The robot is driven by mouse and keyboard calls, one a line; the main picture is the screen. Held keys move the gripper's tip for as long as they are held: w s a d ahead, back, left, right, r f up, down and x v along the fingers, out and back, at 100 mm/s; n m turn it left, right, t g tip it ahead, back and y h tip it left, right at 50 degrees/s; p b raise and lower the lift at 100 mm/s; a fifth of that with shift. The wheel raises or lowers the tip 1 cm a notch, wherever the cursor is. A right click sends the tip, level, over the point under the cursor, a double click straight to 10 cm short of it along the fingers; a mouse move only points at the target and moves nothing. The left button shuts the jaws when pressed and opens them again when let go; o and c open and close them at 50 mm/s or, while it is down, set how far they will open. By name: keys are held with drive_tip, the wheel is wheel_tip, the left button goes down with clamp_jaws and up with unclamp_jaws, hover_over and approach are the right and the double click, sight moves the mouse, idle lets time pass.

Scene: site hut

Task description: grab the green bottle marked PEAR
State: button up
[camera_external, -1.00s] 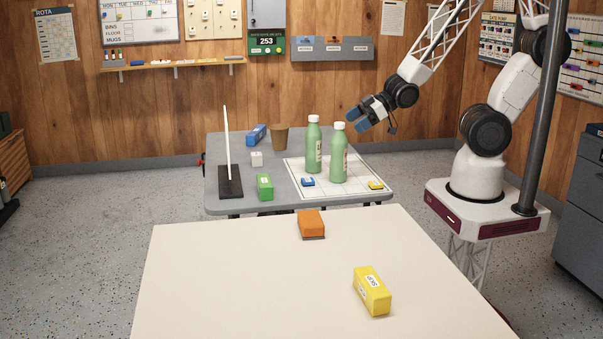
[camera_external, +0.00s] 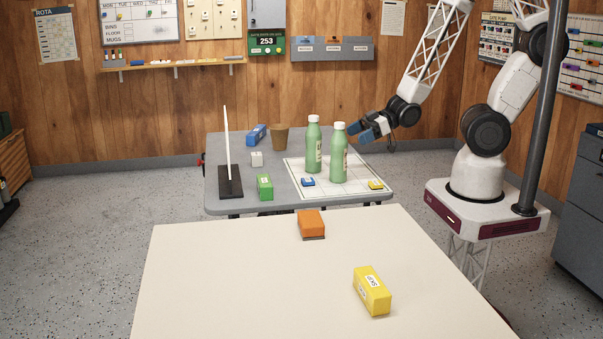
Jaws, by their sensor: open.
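Two green bottles with white caps stand upright on the white gridded mat (camera_external: 295,162) on the grey table. The back left bottle (camera_external: 313,145) and the front right bottle (camera_external: 338,155) stand close together. Each has a pale label turned partly to the right, too small to read, so I cannot tell which is marked PEAR. My gripper (camera_external: 356,133) has blue fingers and is open and empty. It points left, right beside the upper part of the front right bottle; I cannot tell if it touches.
The grey table (camera_external: 232,145) also holds a blue box (camera_external: 257,134), brown cup (camera_external: 280,138), white cube (camera_external: 257,159), green block (camera_external: 265,187) and upright white rod (camera_external: 227,140). Small blue (camera_external: 308,182) and yellow (camera_external: 376,184) pieces lie by the bottles. A cream table (camera_external: 240,275) stands in front.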

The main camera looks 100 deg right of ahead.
sight(339, 142)
drive_tip(key=shift+x, duration=1)
drive_tip(key=shift+d+x, duration=0.1)
drive_tip(key=shift+x, duration=1.2)
drive_tip(key=shift+d+x, duration=0.15)
drive_tip(key=shift+x, duration=1.15)
drive_tip(key=shift+r, duration=0.1)
drive_tip(key=shift+c, duration=0.3)
drive_tip(key=c, duration=0.9)
drive_tip(key=shift+c, duration=0.2)
drive_tip(key=shift+r, duration=0.15)
wheel_tip(339, 142, up, 10)
drive_tip(key=shift+f, duration=0.15)
